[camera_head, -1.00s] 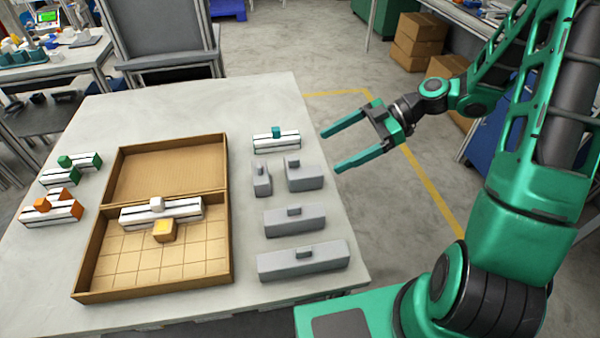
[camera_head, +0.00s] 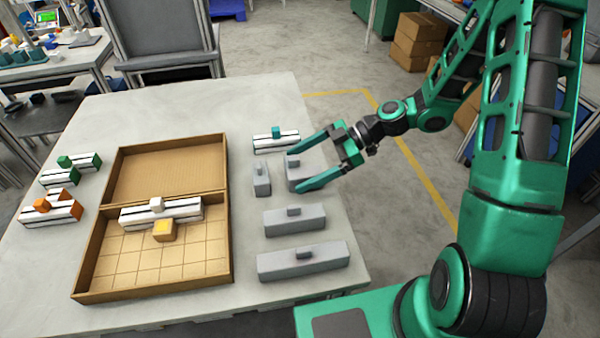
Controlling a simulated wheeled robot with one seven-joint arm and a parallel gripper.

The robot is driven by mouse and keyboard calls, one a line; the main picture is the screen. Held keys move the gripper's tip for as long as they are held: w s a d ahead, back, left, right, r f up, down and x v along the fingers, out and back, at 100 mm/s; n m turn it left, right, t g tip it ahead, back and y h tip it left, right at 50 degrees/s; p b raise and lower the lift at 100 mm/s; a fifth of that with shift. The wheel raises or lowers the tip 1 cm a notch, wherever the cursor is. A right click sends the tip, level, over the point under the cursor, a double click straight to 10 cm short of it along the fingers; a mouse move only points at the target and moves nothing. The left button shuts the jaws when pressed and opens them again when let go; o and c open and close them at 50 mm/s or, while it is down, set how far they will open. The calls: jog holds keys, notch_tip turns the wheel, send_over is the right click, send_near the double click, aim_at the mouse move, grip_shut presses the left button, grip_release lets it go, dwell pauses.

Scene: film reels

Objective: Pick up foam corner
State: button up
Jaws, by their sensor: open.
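Several grey, foam-like blocks with small raised knobs stand on the right of the table; I cannot tell for certain which is the foam corner. The upper right grey block (camera_head: 300,170) is partly hidden by my gripper. A small narrow grey block (camera_head: 261,179) stands just left of it. Two longer grey blocks lie nearer me, a medium one (camera_head: 294,221) and a long one (camera_head: 303,261). My gripper (camera_head: 297,169) is open, its fingers pointing left, one on each side of the upper right block in the picture. Whether it touches the block is unclear.
A white piece with a teal knob (camera_head: 275,142) lies just beyond the fingers. Green-knobbed (camera_head: 70,171) and orange-knobbed (camera_head: 50,209) pieces lie at left. The table's right edge is bare.

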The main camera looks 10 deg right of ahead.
jog(key=c, duration=1.1)
jog(key=shift+r, duration=0.15)
